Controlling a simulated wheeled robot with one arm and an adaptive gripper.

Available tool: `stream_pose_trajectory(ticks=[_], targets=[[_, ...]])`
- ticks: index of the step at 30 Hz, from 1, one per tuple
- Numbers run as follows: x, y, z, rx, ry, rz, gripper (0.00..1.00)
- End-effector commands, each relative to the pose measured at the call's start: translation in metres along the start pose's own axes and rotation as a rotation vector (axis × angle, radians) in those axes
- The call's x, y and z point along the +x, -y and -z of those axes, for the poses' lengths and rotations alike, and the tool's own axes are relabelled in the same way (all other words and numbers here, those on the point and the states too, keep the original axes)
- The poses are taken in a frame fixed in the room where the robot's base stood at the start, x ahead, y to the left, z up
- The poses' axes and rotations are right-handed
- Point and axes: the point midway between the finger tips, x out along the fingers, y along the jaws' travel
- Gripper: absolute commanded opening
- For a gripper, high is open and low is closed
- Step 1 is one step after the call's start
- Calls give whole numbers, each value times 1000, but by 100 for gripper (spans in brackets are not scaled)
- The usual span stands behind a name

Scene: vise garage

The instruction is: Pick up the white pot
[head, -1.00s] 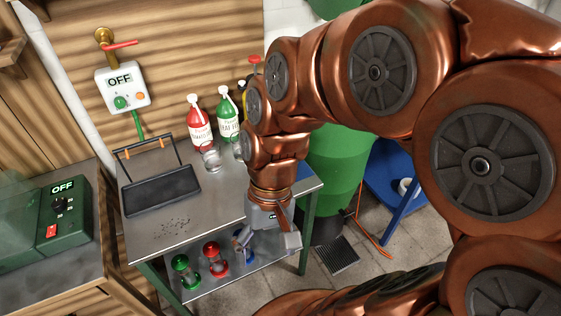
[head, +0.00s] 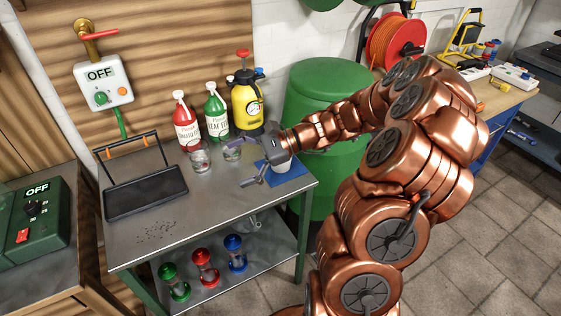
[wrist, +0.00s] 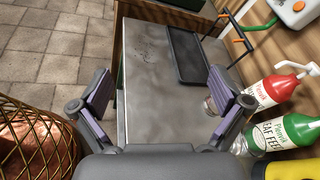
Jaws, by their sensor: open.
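A small white pot (head: 283,169) shows partly under my gripper, on a blue mat (head: 293,185) at the right end of the metal table; my gripper hides most of it. My gripper (head: 246,163) is low over the table beside the pot, fingers pointing left. In the wrist view my gripper (wrist: 160,88) is open, with only bare tabletop between its fingers. The pot does not show in the wrist view.
Glass jars (head: 200,160), red (head: 186,128) and green bottles (head: 216,115) and a yellow sprayer (head: 247,105) stand along the back. A black tray (head: 146,193) lies left. Hourglass-like items (head: 205,268) stand on the lower shelf. The front middle tabletop is clear.

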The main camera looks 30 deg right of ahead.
Motion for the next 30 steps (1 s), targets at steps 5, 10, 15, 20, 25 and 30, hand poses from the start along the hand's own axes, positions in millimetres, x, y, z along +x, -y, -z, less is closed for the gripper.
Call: stream_pose_trajectory(ticks=[5,10,15,20,25,30], targets=[[-55,30,71,187,52,254,100],[-111,40,131,340,99,469,100],[-156,39,174,438,127,618,100],[-173,36,191,479,141,677,100],[-164,45,191,484,144,683,100],[-152,54,192,483,142,682,100]])
